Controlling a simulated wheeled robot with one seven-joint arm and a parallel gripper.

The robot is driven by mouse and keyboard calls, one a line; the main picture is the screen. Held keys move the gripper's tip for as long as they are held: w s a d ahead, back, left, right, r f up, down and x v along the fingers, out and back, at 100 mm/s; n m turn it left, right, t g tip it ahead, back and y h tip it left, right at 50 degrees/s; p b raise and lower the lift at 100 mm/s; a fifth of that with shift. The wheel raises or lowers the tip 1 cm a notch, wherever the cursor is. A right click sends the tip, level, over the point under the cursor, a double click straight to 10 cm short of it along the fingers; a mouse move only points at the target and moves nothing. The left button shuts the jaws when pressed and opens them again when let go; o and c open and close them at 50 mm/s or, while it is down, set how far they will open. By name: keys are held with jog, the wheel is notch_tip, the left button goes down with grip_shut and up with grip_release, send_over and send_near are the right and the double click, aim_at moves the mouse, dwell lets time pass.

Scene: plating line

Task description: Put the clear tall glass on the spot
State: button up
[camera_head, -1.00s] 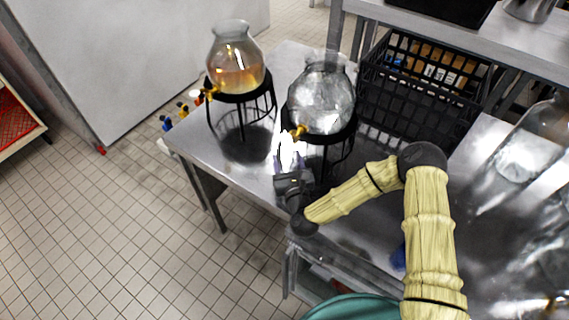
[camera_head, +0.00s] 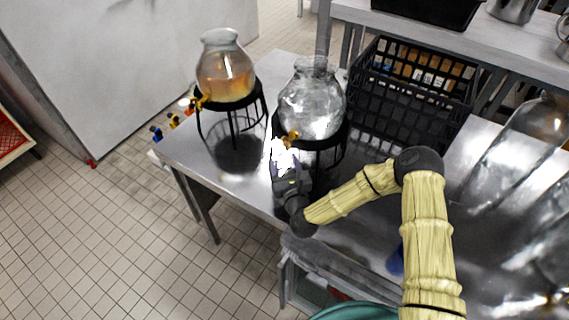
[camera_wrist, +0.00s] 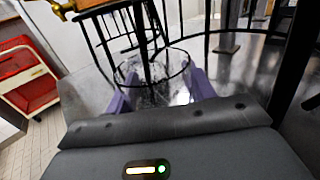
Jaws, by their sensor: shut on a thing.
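My gripper (camera_head: 284,166) is low at the front of the steel table, just below the brass tap of the clear dispenser. In the wrist view, its purple fingers (camera_wrist: 160,92) are on either side of the clear tall glass (camera_wrist: 152,84). The gripper is shut on the glass, whose open rim faces the camera. In the head view the glass is only a bright glare at the fingertips. The glass is close to the dispenser's black wire stand (camera_head: 328,150); I cannot tell whether they touch. No marked spot can be made out.
The clear dispenser (camera_head: 312,102) stands on that wire stand. An amber-filled dispenser (camera_head: 225,75) stands on another stand to the left. A black crate (camera_head: 410,95) is behind, and large glass jars (camera_head: 515,135) are at the right. The table's (camera_head: 190,150) front left corner is bare.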

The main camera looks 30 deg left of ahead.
jog(key=o, duration=1.2)
jog(key=shift+w+d, duration=0.1)
jog(key=shift+w, duration=0.05)
jog(key=shift+c, duration=0.2)
jog(key=shift+s+d+f, duration=0.15)
jog(key=shift+s+d, duration=0.2)
jog(key=shift+s, duration=0.15)
jog(key=b+v, duration=0.1)
jog(key=v, duration=0.6)
jog(key=b+v, duration=0.2)
jog(key=v, duration=0.6)
jog(key=shift+r, duration=0.2)
jog(key=shift+s+d, duration=0.4)
jog(key=shift+s, duration=0.1)
jog(key=shift+w, duration=0.1)
